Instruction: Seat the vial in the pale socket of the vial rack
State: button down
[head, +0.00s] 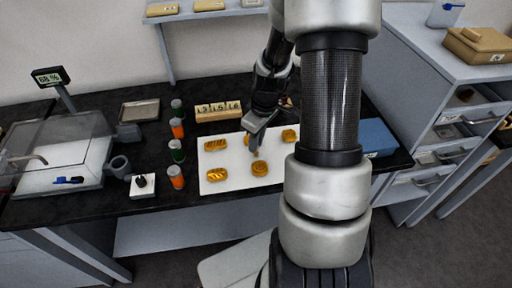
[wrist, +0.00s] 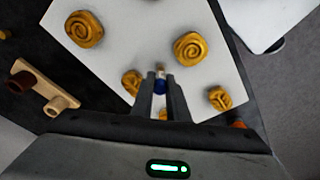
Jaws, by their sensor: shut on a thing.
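My gripper (wrist: 160,82) is shut on the vial (wrist: 160,86), a small piece with a blue part and a paler tip, which shows between the fingers in the wrist view. In the head view my gripper (head: 254,150) is over the white sheet, and the vial is too small there to make out. The vial rack (wrist: 42,84) is a tan strip at the left of the wrist view, apart from my gripper. It has a dark brown socket (wrist: 20,81) and a pale socket (wrist: 62,103). In the head view I cannot clearly make out the rack.
Several gold fragments (head: 217,174) lie on the white sheet (head: 212,187) under and around my gripper. Orange and green jars (head: 176,177) stand left of it. A wooden block with numbers (head: 218,109) is behind it. A blue box (head: 376,136) is at the right.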

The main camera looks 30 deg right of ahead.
jog(key=shift+r, duration=0.1)
jog(key=r, duration=0.9)
jog(key=shift+w+d+r, duration=0.1)
jog(key=shift+w, duration=0.15)
jog(key=w+d+r+m+h+b, duration=0.15)
jog(key=w+d+m, duration=0.35)
jog(key=w, duration=0.5)
jog(key=w+d+m+b, duration=0.2)
jog(key=w+d+m, duration=0.1)
jog(key=w+d, duration=0.5)
jog(key=shift+m, duration=0.5)
jog(key=f, duration=0.3)
jog(key=w+f, duration=0.1)
jog(key=f, duration=0.2)
jog(key=w+f+b, duration=0.1)
jog(key=f, duration=0.2)
jog(key=shift+f, duration=0.25)
jog(key=shift+f, duration=0.2)
jog(key=c, duration=1.7)
grip_release()
